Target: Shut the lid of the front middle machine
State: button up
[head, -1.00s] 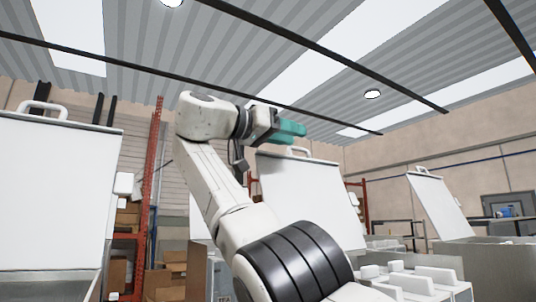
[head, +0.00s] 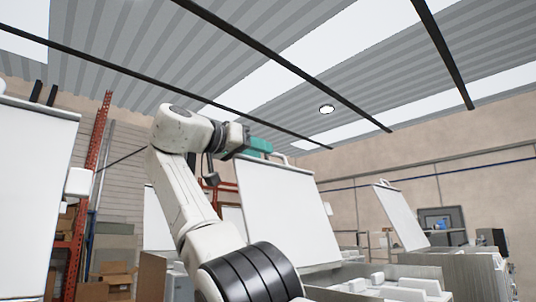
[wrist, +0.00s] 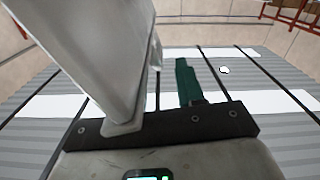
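The raised white lid (head: 278,215) of the middle machine stands steeply tilted in the head view, with a handle (head: 277,158) on its top edge. The front of this machine's body (head: 408,270) is partly hidden by my arm. My gripper (head: 260,145), with teal fingers, is at the lid's upper left corner, beside the handle. In the wrist view a white panel (wrist: 90,50), which looks like this lid, fills the upper left and covers part of the gripper. One teal finger (wrist: 186,82) shows there; the other is hidden. I cannot tell whether lid and gripper touch.
Another machine's raised lid (head: 35,190) stands at the left. A further raised lid (head: 400,216) is at the right, and one more (head: 157,218) shows behind my arm. An orange rack (head: 85,190) and cardboard boxes (head: 110,280) are at the back left.

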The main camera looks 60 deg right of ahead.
jog(key=shift+x, duration=2.05)
grip_shut()
